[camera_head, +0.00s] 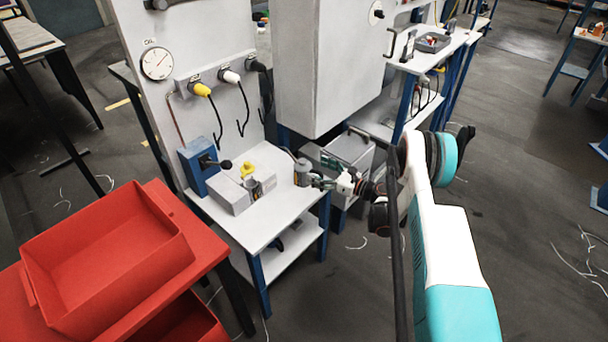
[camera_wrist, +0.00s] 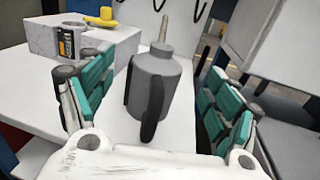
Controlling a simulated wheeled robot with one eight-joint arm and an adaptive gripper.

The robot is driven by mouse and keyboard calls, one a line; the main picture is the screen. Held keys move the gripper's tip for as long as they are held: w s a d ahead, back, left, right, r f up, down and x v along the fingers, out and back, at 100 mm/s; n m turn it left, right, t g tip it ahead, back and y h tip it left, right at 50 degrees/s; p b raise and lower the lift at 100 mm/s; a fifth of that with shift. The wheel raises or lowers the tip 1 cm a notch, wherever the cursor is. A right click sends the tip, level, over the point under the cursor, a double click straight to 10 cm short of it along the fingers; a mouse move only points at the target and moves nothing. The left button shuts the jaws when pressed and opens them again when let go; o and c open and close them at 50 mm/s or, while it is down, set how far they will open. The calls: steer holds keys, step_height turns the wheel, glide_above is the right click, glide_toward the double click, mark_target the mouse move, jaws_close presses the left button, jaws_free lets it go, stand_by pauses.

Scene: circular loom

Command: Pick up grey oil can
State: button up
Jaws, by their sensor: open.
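The grey oil can (camera_wrist: 160,78) stands upright on a white table, with its dark handle towards the wrist camera and a thin spout on top. It also shows in the head view (camera_head: 302,173) at the right edge of the table, partly hidden by my gripper. My gripper (camera_wrist: 155,100) is open, with one green-padded finger left of the can and one right of it. The fingers appear to flank the can, with gaps visible on both sides. I cannot tell exactly how deep the can sits between the fingertips.
A light grey block (camera_head: 228,193) with a yellow knob and a small labelled can stands left on the white table (camera_head: 250,228). A blue box (camera_head: 200,165) with a lever is behind it. Large grey cabinets stand behind and right. A red bin (camera_head: 105,255) is at the left.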

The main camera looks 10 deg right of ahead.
mark_target(297, 162)
steer(key=shift+b+x, duration=0.6)
steer(key=shift+x, duration=2.6)
steer(key=c, duration=1.4)
